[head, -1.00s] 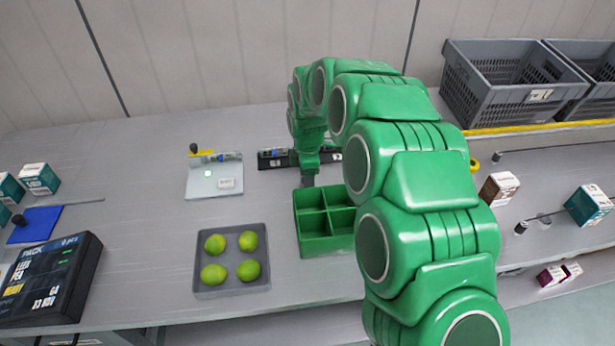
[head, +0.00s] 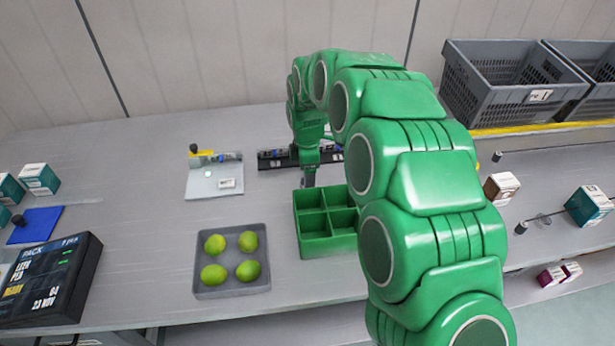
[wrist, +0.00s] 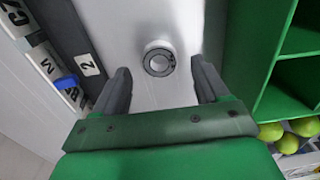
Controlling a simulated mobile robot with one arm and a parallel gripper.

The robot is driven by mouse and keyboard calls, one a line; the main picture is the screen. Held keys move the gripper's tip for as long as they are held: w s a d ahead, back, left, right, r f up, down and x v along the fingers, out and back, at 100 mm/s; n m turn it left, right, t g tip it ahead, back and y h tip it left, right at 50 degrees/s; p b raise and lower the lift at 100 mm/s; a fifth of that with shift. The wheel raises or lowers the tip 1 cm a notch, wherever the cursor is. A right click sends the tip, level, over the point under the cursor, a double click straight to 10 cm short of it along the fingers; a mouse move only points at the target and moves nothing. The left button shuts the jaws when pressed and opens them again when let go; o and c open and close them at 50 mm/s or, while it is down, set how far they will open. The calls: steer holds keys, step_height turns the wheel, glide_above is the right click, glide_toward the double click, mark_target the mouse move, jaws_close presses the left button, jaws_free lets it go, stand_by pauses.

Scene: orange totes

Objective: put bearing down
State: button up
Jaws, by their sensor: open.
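In the head view my gripper (head: 309,184) points down just behind the green divided box (head: 317,249); the bearing is hidden there.
The green box wall (wrist: 246,71) is close on the right in the wrist view. A dark rack (head: 275,164) stands behind the gripper. A grey tray of limes (head: 232,290) and a pale board (head: 213,187) are to the left. Table between them is clear.

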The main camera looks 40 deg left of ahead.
step_height(320, 180, up, 10)
stand_by(0.4)
steer(key=shift+d, duration=0.1)
steer(key=s+d+r+m, duration=0.1)
steer(key=d+r+m, duration=0.25)
steer(key=d, duration=0.85)
steer(key=s+d+r+m+g, duration=0.1)
steer(key=s+d+r+m, duration=0.3)
steer(key=d, duration=0.7)
steer(key=w+d+r+m, duration=0.1)
steer(key=d+r+m, duration=0.35)
steer(key=d, duration=0.75)
steer(key=s+d+f+m, duration=0.2)
steer(key=s+d+m, duration=0.5)
steer(key=s+d, duration=0.3)
steer(key=s+d+f+m, duration=0.2)
steer(key=s+d+m, duration=0.6)
steer(key=s, duration=0.5)
steer(key=shift+s+d+g, duration=0.25)
steer(key=shift+d+g, duration=0.15)
steer(key=shift+d, duration=0.6)
